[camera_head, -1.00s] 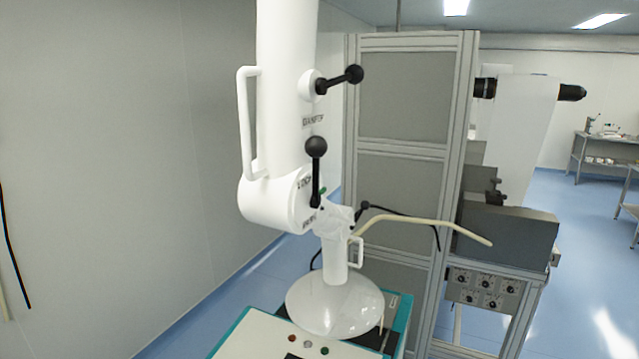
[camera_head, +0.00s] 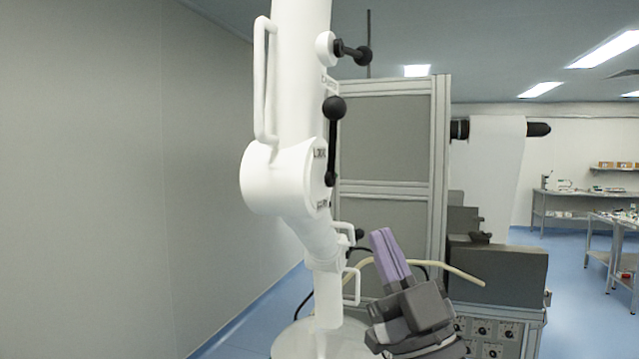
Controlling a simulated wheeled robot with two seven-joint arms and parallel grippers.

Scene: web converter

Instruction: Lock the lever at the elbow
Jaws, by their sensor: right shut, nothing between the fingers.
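The white extraction arm's elbow (camera_head: 275,182) is at the middle left. The black elbow lever (camera_head: 332,140) stands upright on its right face, with a ball knob (camera_head: 334,108) at the top. Lettering beside the lever is too small to read surely. A second black lever (camera_head: 354,52) with a ball end sits higher on the white tube. My right gripper (camera_head: 382,238), with purple fingers, is below and to the right of the elbow lever, pointing up and apart from it. Its fingers are shut with nothing between them. My left gripper is not in view.
A white handle (camera_head: 262,80) stands out from the tube's left side. Smaller handles (camera_head: 352,285) and a white hood (camera_head: 300,340) are below the elbow. A grey framed cabinet (camera_head: 385,135) and a machine with a beige hose (camera_head: 450,270) stand behind.

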